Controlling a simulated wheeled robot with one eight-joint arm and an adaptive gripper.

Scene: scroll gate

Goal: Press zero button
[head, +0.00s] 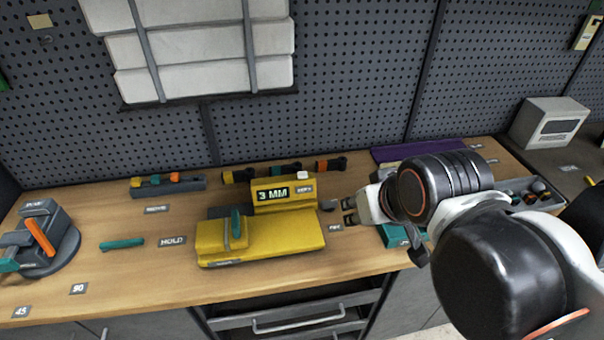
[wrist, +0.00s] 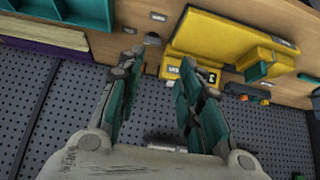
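A yellow measuring device (head: 268,238) sits on the wooden bench, with a raised rear block whose display (head: 271,194) reads "3 MM". A small white button (head: 302,175) stands on top of that block at its right end, above a small label too blurred to read surely. My gripper (head: 348,210) is just right of the device, apart from it, with its fingers pointing left. In the wrist view my gripper (wrist: 160,60) is open and empty, its teal-padded fingers spread. The yellow device (wrist: 215,38) shows beyond the right finger, which partly hides it.
Several dark cylinders with coloured bands (head: 280,168) lie behind the device. A grey rack (head: 168,186) and a teal bar (head: 122,243) are to its left, and a grey fixture (head: 44,240) is at far left. A purple item (head: 400,153) lies behind my arm. Pegboard closes the back.

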